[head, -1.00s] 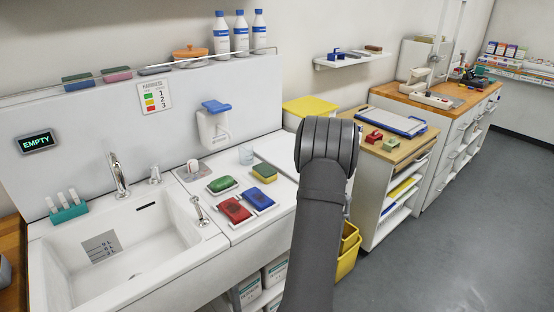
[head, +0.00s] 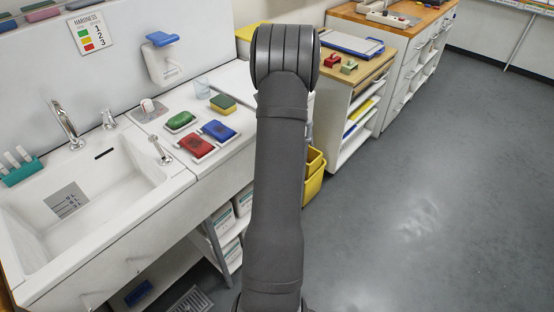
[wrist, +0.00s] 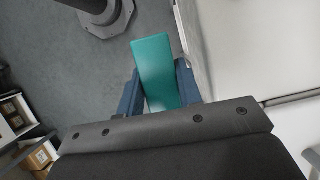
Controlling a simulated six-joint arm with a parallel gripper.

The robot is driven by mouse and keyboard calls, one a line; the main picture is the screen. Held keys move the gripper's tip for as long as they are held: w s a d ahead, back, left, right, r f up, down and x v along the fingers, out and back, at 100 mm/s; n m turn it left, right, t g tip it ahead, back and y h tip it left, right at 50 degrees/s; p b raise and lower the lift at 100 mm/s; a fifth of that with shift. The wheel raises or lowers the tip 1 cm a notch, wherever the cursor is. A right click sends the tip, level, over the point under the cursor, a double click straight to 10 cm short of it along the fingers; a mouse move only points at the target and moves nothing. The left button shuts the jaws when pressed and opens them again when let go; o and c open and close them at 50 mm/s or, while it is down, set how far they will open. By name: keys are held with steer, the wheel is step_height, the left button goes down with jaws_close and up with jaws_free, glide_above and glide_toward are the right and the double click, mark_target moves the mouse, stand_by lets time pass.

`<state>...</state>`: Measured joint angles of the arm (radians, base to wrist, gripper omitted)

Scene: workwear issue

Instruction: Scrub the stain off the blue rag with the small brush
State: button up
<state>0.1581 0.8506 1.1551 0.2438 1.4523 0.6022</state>
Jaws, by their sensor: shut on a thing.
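The blue rag (head: 218,130), folded, with a dark stain on top, lies on a white tray on the counter right of the sink. A red rag (head: 195,146), also dark-marked, lies beside it. In the wrist view my gripper (wrist: 160,85) is shut, its two blue fingers on either side of a flat teal piece (wrist: 155,62). This may be the small brush, but no bristles show. The held piece is over grey floor in that view, apart from the rag. In the head view my arm hides the gripper.
A green pad (head: 180,121), a yellow-green sponge (head: 222,103) and a clear cup (head: 202,87) stand near the rags. The sink (head: 90,205) is left, with a small tap (head: 160,150) at its right edge. A yellow bin (head: 314,178) stands right of the counter.

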steer(key=w+a+r+m+t+y, duration=0.1)
steer(key=w+a+r+m+t, duration=0.1)
steer(key=r+m, duration=0.4)
steer(key=w+a+r+m+t, duration=0.1)
steer(key=w+a+r+m, duration=0.15)
steer(key=r, duration=0.65)
steer(key=m+t+h, duration=0.1)
steer(key=m+t, duration=0.2)
steer(key=m, duration=0.6)
glide_above(224, 132)
steer(key=s+d, duration=0.1)
step_height(224, 132, down, 3)
steer(key=shift+f, duration=3.3)
steer(key=shift+w+a+f, duration=0.3)
steer(key=shift+f, duration=0.3)
steer(key=shift+w+a, duration=2)
steer(key=shift+s+d, duration=2.25)
steer(key=shift+s+d+r, duration=0.1)
steer(key=shift+r, duration=0.1)
step_height(224, 132, up, 8)
steer(key=shift+f, duration=0.15)
